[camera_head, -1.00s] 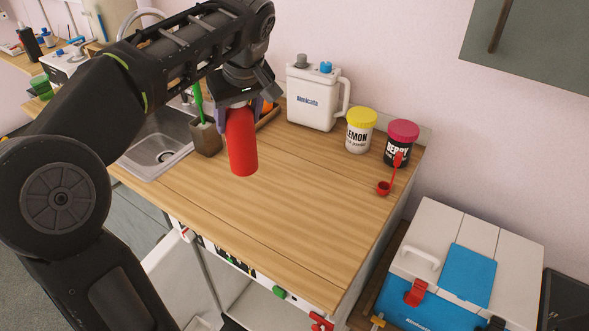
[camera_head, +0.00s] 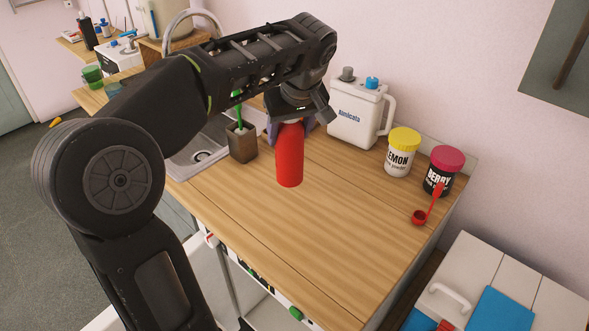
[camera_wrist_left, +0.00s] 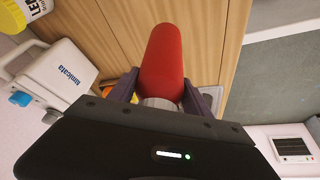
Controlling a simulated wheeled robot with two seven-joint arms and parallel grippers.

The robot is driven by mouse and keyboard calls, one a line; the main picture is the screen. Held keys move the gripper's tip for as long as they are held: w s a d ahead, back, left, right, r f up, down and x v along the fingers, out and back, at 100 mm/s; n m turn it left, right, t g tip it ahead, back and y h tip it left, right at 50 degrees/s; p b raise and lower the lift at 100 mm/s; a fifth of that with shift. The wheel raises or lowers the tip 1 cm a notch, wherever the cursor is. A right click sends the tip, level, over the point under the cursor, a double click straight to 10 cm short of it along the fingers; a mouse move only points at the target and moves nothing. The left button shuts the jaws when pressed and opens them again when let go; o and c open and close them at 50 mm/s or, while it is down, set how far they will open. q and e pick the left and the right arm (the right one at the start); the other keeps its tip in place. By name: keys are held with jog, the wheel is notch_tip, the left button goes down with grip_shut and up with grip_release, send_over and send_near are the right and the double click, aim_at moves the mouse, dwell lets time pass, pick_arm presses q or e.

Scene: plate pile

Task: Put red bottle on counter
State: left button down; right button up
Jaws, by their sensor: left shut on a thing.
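The red bottle (camera_head: 289,158) is upright at the wooden counter (camera_head: 330,225), near its middle towards the back left. My left gripper (camera_head: 290,126) is shut on the bottle's upper part from above. In the left wrist view the red bottle (camera_wrist_left: 163,60) sits between the two fingers (camera_wrist_left: 160,95), its red end pointing away over the wood. The bottle's top is hidden by the gripper in the head view. I cannot tell for sure whether its base touches the counter. My right gripper is not in view.
A brown cup with a green brush (camera_head: 242,142) stands close left of the bottle, beside the sink (camera_head: 196,158). A white jug (camera_head: 355,115), a yellow-lidded jar (camera_head: 402,153) and a pink-lidded jar (camera_head: 443,172) with a red scoop (camera_head: 420,217) stand behind and right. The front counter is clear.

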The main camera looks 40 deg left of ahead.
aim_at(290, 156)
pick_arm(q)
jog(key=shift+f, duration=1.35)
jog(key=shift+f, duration=2)
jog(key=shift+c, duration=2.3)
grip_release()
jog(key=v, duration=1.2)
jog(key=shift+p, duration=0.3)
